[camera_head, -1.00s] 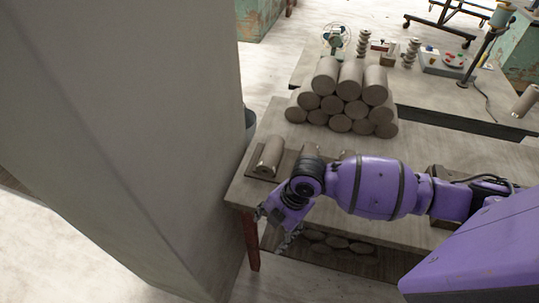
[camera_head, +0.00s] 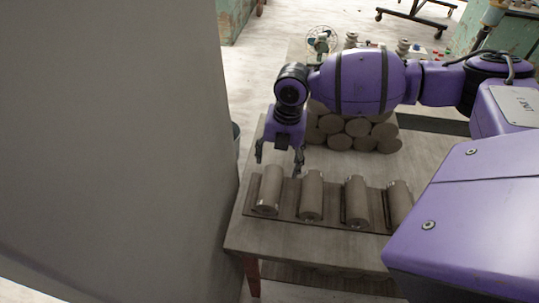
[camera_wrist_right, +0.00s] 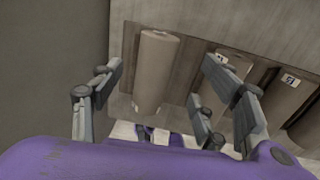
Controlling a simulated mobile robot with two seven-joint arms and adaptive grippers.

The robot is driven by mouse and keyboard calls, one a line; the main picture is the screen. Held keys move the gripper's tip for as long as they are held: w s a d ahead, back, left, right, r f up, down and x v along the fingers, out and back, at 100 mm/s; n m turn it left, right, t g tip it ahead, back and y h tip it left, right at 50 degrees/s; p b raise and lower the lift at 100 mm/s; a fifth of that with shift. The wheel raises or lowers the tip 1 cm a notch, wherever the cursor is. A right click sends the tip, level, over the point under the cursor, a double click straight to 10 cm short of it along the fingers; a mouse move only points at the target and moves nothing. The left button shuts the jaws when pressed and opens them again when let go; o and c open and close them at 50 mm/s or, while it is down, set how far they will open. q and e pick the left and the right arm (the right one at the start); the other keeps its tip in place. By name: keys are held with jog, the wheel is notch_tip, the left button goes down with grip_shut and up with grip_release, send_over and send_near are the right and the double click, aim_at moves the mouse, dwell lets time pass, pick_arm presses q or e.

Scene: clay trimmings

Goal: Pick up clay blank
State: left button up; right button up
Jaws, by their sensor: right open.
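Grey-brown clay blanks, shaped like cylinders, lie in a row on a dark flat tray (camera_head: 333,213) near the table's front edge. The leftmost clay blank (camera_head: 269,190) lies just in front of my right gripper (camera_head: 279,164), which points down, open and empty. In the right wrist view this clay blank (camera_wrist_right: 157,75) shows between the spread fingers, apart from them. Beside it lie a second clay blank (camera_head: 311,196), a third (camera_head: 356,201) and a fourth (camera_head: 398,202), partly cut off by my arm's purple housing. My left gripper is not in view.
A stack of similar cylinders (camera_head: 340,132) stands behind, partly hidden by my right arm. A large grey pillar (camera_head: 120,150) rises close to the left of the table (camera_head: 300,240). A small fan (camera_head: 320,40) stands on a farther bench.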

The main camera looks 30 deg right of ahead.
aim_at(273, 174)
jog(key=shift+w+f, duration=0.25)
jog(key=shift+f, duration=0.05)
jog(key=shift+s+a+f, duration=0.1)
jog(key=shift+s+f, duration=0.15)
jog(key=shift+f, duration=0.25)
jog(key=shift+s+a+f, duration=0.1)
jog(key=shift+s+f, duration=0.15)
jog(key=shift+f, duration=0.25)
jog(key=shift+a+f, duration=0.15)
jog(key=shift+f, duration=0.2)
jog(key=f, duration=0.4)
jog(key=shift+w+a+f, duration=0.1)
jog(key=shift+w+a, duration=0.25)
jog(key=shift+a, duration=0.05)
jog(key=c, duration=1.6)
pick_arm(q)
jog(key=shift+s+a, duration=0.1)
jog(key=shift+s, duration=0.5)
pick_arm(e)
grip_shut()
